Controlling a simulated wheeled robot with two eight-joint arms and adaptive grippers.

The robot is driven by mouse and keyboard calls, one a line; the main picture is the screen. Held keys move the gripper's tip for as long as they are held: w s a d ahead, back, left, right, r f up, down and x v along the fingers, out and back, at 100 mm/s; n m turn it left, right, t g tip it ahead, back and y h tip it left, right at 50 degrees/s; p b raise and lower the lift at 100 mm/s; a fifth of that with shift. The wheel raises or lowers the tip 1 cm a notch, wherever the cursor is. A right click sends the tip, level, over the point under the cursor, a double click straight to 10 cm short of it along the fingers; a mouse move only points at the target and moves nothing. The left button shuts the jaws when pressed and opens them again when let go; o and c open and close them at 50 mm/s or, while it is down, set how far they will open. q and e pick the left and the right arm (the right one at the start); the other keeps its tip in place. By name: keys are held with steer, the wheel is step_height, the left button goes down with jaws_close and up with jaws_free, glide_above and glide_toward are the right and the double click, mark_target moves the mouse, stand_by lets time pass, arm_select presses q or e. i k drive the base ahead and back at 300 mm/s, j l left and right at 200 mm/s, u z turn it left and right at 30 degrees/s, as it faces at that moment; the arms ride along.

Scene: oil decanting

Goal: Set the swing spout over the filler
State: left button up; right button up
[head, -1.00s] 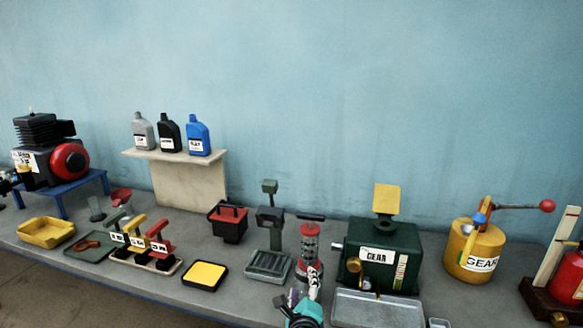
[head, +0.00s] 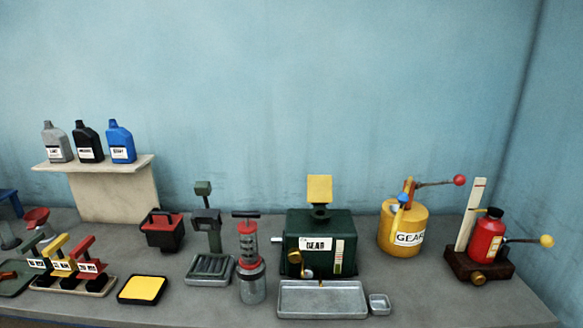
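The dark green gearbox (head: 300,228) stands right of centre with a GEAR label. Its black filler neck (head: 320,212) is on top, and a yellow flap (head: 319,188) stands upright behind it. To its right is a yellow GEAR drum (head: 391,226) with an orange upright and a red-knobbed lever (head: 459,180) pointing right. A small blue piece (head: 403,198), possibly the swing spout's tip, sits at the drum's top front. It is apart from the filler neck. Neither of my grippers shows.
A metal tray (head: 322,310) and small dish (head: 379,304) lie before the gearbox. A red-topped hand pump (head: 249,280) stands left of it. A red bottle (head: 487,238) stands on a brown stand at right. Three bottles are on the left shelf (head: 95,164).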

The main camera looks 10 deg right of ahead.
mark_target(403, 198)
steer(key=z, duration=1.25)
